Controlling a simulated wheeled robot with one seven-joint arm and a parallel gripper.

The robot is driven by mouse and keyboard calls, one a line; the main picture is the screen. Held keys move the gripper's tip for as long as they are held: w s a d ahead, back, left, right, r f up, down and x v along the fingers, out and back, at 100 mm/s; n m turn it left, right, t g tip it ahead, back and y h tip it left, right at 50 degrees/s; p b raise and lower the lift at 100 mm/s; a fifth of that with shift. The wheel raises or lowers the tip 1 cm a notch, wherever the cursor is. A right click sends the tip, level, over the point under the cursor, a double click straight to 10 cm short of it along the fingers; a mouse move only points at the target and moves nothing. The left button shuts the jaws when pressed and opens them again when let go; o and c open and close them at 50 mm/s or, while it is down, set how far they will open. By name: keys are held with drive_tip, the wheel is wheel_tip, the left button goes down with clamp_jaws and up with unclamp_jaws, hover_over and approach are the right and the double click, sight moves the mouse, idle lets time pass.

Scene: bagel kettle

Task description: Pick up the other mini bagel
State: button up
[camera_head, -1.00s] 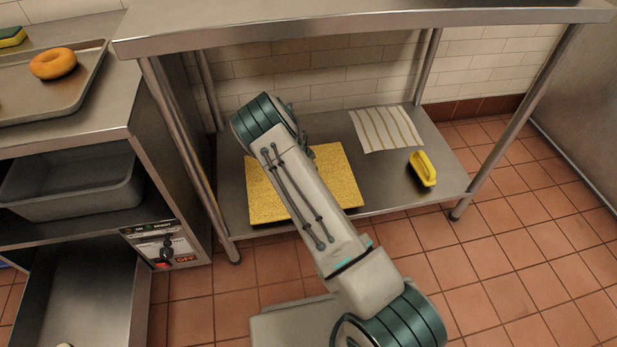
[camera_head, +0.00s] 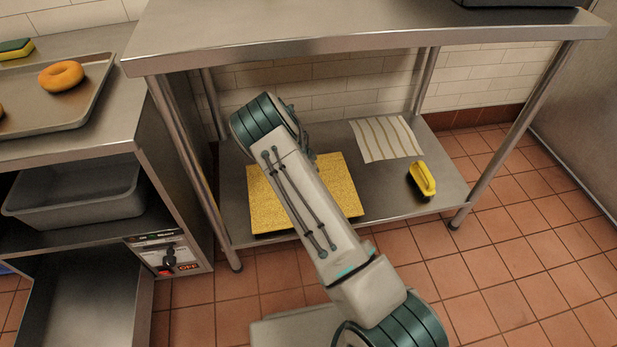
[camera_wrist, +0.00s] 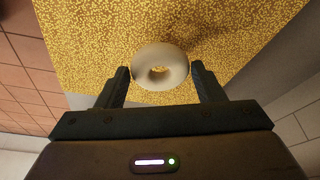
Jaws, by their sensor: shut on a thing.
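A pale mini bagel (camera_wrist: 161,66) shows in the wrist view between the two dark fingers of my gripper (camera_wrist: 160,76). The gripper is shut on it. Behind it is a yellow, speckled board (camera_wrist: 85,50); I cannot tell whether the bagel touches it. In the head view the same board (camera_head: 335,175) lies on the low shelf. My arm hides the gripper and the pale bagel there.
A golden bagel (camera_head: 62,76) sits on a metal tray (camera_head: 50,122) on the left counter. A striped cloth (camera_head: 387,138) and a yellow-handled thing (camera_head: 422,178) lie on the low shelf (camera_head: 375,185). A grey bin (camera_head: 80,195) stands at left.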

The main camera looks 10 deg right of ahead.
drive_tip(key=s+d+r+p, duration=0.1)
drive_tip(key=s+r+p, duration=0.1)
drive_tip(key=s, duration=0.3)
drive_tip(key=s+d+r+p, duration=0.1)
drive_tip(key=s+r+p, duration=0.1)
drive_tip(key=s+r, duration=0.3)
drive_tip(key=shift+s, duration=0.75)
